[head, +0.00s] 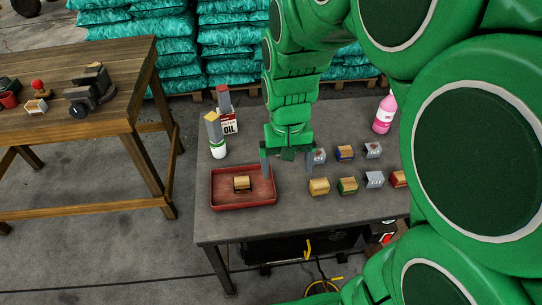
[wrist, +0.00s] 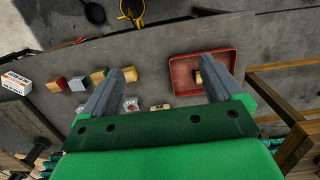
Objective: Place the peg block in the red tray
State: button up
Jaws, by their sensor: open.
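The red tray (head: 228,204) lies at the left front of the grey table, with a wooden block (head: 242,184) inside it. This may be the peg block, but I cannot tell. My gripper (head: 287,166) is open and empty, above the table just right of the tray's far corner. Several small wooden and grey blocks stand in two rows to the right, including a wooden one (head: 319,186).
A white-and-green bottle (head: 219,152) and an oil container (head: 229,122) stand behind the tray. A pink bottle (head: 384,115) stands at the back right. A wooden bench (head: 110,100) is at the left. The grey table (head: 290,222) is clear along its front edge.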

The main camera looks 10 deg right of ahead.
jog(key=s+d+r, duration=0.2)
jog(key=s, duration=0.7)
jog(key=s+d+r, duration=0.3)
jog(key=s, duration=0.6)
jog(key=shift+s+r+g, duration=0.15)
jog(key=shift+s+g, duration=0.25)
